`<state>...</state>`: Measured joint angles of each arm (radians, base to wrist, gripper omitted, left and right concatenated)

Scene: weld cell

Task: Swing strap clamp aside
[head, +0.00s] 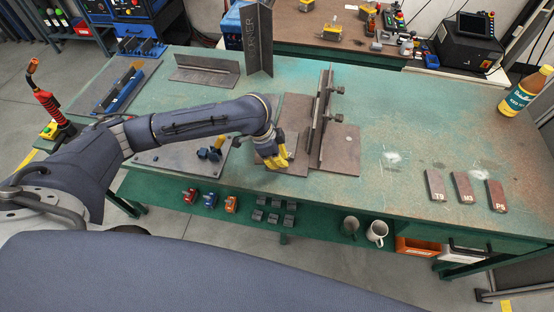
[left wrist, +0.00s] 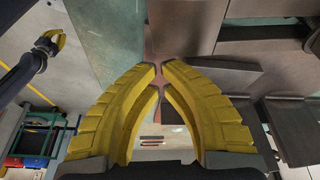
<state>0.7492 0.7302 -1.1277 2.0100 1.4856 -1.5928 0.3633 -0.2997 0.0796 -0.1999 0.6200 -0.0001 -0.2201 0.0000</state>
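I cannot tell for certain which part is the strap clamp. A small dark-blue clamp-like piece (head: 209,153) with a yellow tip stands on a dark plate (head: 160,160), left of my left gripper. My left gripper (head: 274,160) hangs low over the near left edge of the brown steel base plate (head: 340,150), left of its upright plate (head: 322,120). In the left wrist view its yellow fingertips (left wrist: 161,70) nearly meet, with a narrow gap and nothing visibly held. My right gripper is outside the head view; a distant yellow gripper, apparently mine, shows in the left wrist view (left wrist: 48,42).
Dark bolts or knobs (head: 338,90) stick out from the upright plate. Angle pieces (head: 205,70) and a tall dark corner piece (head: 258,38) stand behind. Three labelled blocks (head: 465,187) and a bottle (head: 524,92) are at right.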

